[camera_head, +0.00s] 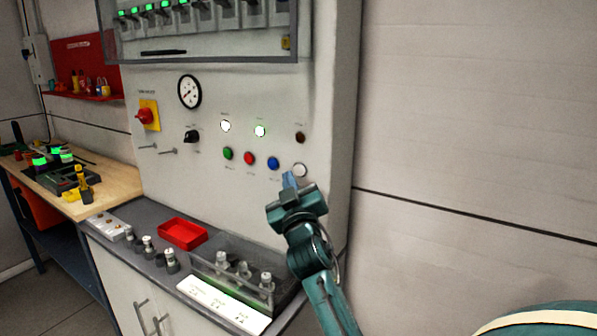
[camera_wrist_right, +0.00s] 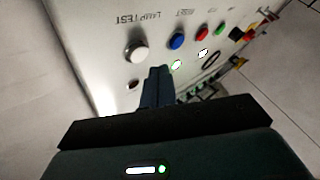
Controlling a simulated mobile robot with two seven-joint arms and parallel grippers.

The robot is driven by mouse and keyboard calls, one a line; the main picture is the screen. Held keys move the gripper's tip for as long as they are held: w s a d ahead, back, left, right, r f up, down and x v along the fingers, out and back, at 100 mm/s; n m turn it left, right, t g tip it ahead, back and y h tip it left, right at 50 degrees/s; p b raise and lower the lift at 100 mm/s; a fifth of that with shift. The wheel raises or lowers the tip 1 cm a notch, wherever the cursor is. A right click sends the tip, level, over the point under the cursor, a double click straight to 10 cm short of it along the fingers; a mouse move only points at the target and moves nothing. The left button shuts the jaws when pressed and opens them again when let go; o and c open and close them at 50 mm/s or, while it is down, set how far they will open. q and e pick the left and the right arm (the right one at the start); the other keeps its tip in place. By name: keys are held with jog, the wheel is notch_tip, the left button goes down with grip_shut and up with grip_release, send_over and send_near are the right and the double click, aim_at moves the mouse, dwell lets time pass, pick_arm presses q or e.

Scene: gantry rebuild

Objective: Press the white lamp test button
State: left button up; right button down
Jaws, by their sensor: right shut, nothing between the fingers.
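The white lamp test button (camera_head: 299,170) is the rightmost of the row of round buttons on the grey panel. In the right wrist view the white button (camera_wrist_right: 136,51) sits under the lettering "LAMP TEST", ahead and a little left of my fingertips. My right gripper (camera_head: 289,180) is shut and empty, with its tips just below and left of the white button in the head view. It also shows in the right wrist view (camera_wrist_right: 158,72). Whether the tips touch the panel I cannot tell. My left gripper is not in view.
Blue (camera_head: 273,163), red (camera_head: 249,158) and green (camera_head: 228,153) buttons lie left of the white one. Two lit lamps and a dark lamp (camera_head: 300,137) are above. A clear bin (camera_head: 240,262) and red tray (camera_head: 182,234) stand on the counter below.

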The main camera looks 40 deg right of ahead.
jog(key=shift+s+a, duration=0.25)
jog(key=shift+a, duration=0.35)
jog(key=shift+s+a, duration=0.3)
jog(key=shift+a, duration=0.35)
jog(key=shift+s+a, duration=0.25)
jog(key=shift+a, duration=0.35)
